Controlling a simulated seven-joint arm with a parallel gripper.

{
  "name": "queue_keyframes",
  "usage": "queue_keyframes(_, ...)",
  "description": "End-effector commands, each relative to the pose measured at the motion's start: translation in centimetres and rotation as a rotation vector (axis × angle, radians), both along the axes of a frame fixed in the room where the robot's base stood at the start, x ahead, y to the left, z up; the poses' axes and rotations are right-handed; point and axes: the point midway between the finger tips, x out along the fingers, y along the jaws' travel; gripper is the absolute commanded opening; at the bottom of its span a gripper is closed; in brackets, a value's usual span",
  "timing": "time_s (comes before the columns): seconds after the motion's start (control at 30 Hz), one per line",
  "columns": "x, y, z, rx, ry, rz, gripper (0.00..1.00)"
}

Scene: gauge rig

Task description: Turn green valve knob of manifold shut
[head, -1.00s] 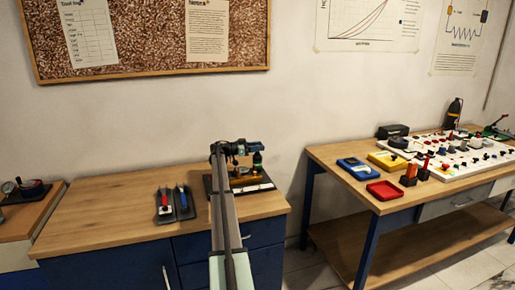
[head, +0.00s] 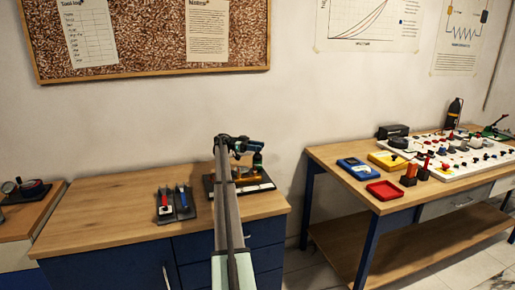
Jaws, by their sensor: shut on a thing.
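The manifold (head: 248,178) stands at the right end of the left wooden bench, with brass-orange parts on a dark base. My arm reaches over the bench, and my gripper (head: 257,154) is above the manifold's right side. My gripper is shut on the green valve knob (head: 257,161), of which only a small dark green part shows. The fingertips are tiny in this view, and the angle of the knob cannot be told. My arm hides the left part of the manifold.
A dark tray (head: 186,210) with red- and blue-handled tools lies left of my arm. The bench's left part is clear. A second table (head: 330,160) at the right carries a red tray (head: 385,191), a blue meter, a yellow case and a white panel of parts.

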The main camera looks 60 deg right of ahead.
Motion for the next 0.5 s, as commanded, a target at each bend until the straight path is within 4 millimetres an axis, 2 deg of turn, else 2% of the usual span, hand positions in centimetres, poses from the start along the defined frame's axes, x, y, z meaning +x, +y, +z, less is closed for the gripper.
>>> queue_keyframes(0.33, -0.10, -0.06, 0.02, 0.000, 0.001, -0.002, 0.10)
queue_keyframes(0.37, -0.10, -0.06, 0.02, 0.000, 0.001, -0.002, 0.41)
queue_keyframes(0.5, -0.10, -0.06, 0.02, 0.000, 0.000, -0.002, 0.55)
